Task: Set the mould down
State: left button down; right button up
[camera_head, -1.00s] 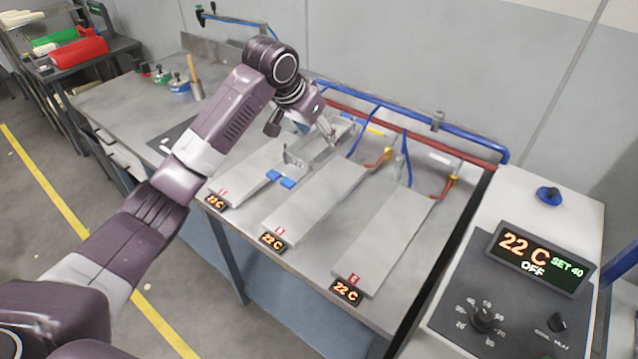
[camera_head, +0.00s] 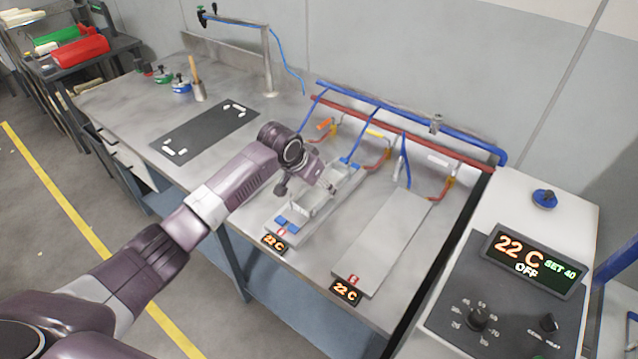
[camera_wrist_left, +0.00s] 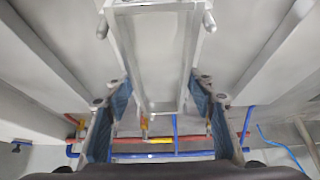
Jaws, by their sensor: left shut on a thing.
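In the left wrist view the mould (camera_wrist_left: 150,55) runs between the two blue-padded fingers (camera_wrist_left: 158,105). My right gripper is not in view.
The right plate (camera_head: 385,235) is bare; my arm covers most of the left plate. Red and blue hoses (camera_head: 372,120) run behind the plates. A dark mat (camera_head: 208,130) lies at the left. A control box (camera_head: 515,285) reading 22 C and OFF stands at the right.

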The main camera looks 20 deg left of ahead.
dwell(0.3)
pick_arm(q)
jog(key=c, duration=0.9)
grip_release()
jog(key=shift+s+f, duration=0.1)
jog(key=b+v, duration=0.1)
jog(key=v, duration=1.1)
